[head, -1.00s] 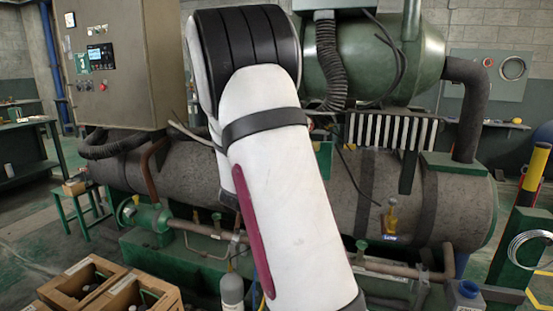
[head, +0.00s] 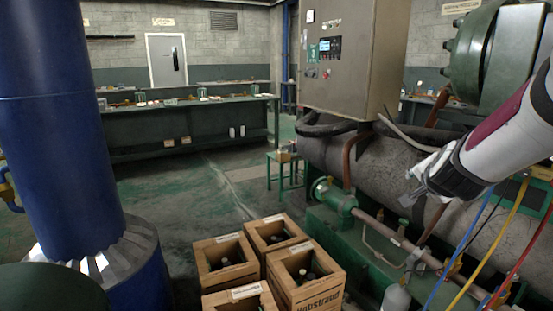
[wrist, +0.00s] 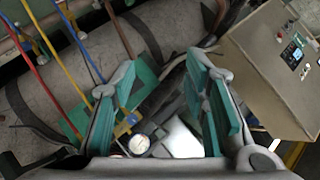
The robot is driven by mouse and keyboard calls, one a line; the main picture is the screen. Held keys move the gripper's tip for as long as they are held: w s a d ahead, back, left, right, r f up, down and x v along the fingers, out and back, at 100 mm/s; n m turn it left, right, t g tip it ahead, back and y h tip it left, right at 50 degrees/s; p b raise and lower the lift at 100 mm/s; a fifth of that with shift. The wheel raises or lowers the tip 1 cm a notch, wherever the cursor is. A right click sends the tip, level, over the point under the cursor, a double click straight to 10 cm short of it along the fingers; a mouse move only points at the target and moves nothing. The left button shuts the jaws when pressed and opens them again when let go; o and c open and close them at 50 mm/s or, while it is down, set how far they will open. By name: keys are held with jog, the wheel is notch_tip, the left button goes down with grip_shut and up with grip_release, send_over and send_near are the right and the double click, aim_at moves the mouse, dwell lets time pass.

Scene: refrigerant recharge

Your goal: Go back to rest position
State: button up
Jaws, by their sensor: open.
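My gripper (head: 420,185) is at the right of the head view, at the end of my white arm, in front of the large grey insulated cylinder (head: 345,155). In the wrist view my gripper (wrist: 163,85) shows its two teal-padded fingers spread apart. No object is seen held between them. A small round white-faced gauge (wrist: 139,144) and a brass fitting show beyond the fingers, near the bottom of the wrist view. The fingertips look apart from the machine.
Blue (head: 468,250), yellow (head: 495,245) and red (head: 525,258) hoses hang below my arm. A grey control cabinet (head: 345,55) stands above the cylinder. Wooden crates (head: 322,292) with bottles stand at the front. A blue column (head: 60,120) is at left. Floor behind the crates is clear.

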jog(key=s+a+f+n+g+y, duration=0.1)
jog(key=s+a+n+g+y, duration=0.2)
jog(key=s+a+n+y, duration=0.85)
jog(key=s+a+f+n+g+h, duration=0.2)
jog(key=s+a+g+h, duration=0.15)
jog(key=s, duration=0.95)
jog(key=s+a+f+n+g+h, duration=0.1)
jog(key=s+a+f+g+h, duration=0.3)
jog(key=s, duration=0.8)
notch_tip(320, 180, up, 18)
jog(key=a+t+y+p, duration=0.1)
jog(key=t+p, duration=0.3)
jog(key=p, duration=1)
jog(key=shift+r+y, duration=0.15)
jog(key=shift+y, duration=0.15)
jog(key=shift+a, duration=0.1)
